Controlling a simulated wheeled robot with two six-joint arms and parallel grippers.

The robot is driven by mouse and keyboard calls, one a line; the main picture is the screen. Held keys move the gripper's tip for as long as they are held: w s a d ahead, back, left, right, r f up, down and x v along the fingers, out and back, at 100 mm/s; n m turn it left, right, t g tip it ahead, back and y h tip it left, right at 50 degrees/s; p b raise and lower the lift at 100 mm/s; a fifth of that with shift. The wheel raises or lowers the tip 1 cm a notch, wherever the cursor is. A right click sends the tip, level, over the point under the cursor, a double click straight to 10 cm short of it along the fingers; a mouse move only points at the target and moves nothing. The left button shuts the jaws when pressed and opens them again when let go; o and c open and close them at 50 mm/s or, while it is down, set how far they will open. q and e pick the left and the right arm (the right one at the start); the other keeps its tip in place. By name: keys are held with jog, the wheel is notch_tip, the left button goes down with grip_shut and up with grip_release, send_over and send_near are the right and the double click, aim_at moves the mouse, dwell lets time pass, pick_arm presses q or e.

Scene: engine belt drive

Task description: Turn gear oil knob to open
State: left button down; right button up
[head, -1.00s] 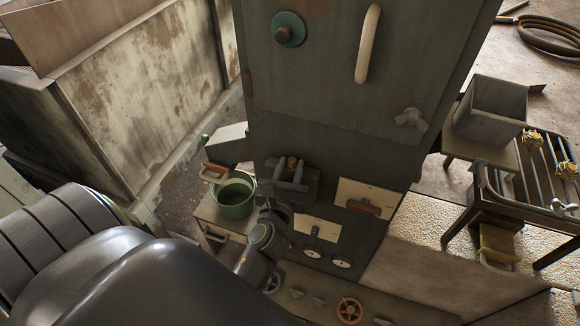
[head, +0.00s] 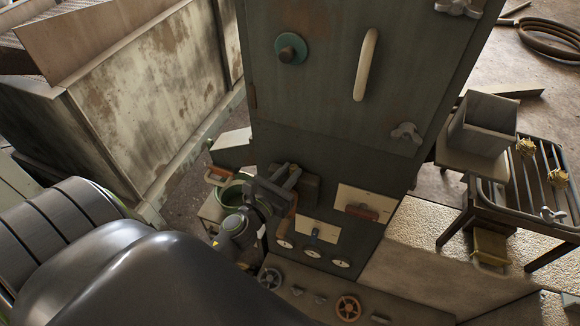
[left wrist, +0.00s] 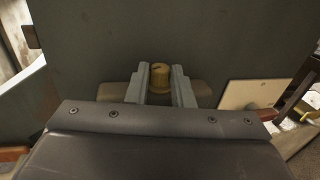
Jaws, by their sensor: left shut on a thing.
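A brass-coloured knob (left wrist: 160,75) stands out from the dark green panel in the left wrist view. My left gripper (left wrist: 159,88) has one finger on each side of it and is shut on it. In the head view, my left gripper (head: 284,182) is at the lower left of the cabinet front, tilted to one side, and it hides the knob. I cannot read any label marking this as the gear oil knob. My right gripper is not in view.
A cream plate with a red handle (head: 361,212) and one with a blue handle (head: 314,236) are right of my gripper. Several gauges sit below, above handwheels (head: 348,307). A green bucket (head: 234,193) stands left. A rack table (head: 470,203) stands right.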

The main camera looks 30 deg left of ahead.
pick_arm(q)
jog(key=m+h, duration=0.2)
jog(key=h, duration=0.1)
jog(key=m+h+b, duration=0.1)
jog(key=h, duration=0.1)
jog(key=shift+w+a+g, duration=0.1)
jog(key=shift+a+g, duration=0.2)
jog(key=shift+a, duration=0.05)
jog(key=shift+r, duration=0.1)
jog(key=c, duration=1.4)
grip_release()
jog(key=shift+c, duration=0.2)
jog(key=shift+o, duration=0.8)
jog(key=shift+d, duration=0.1)
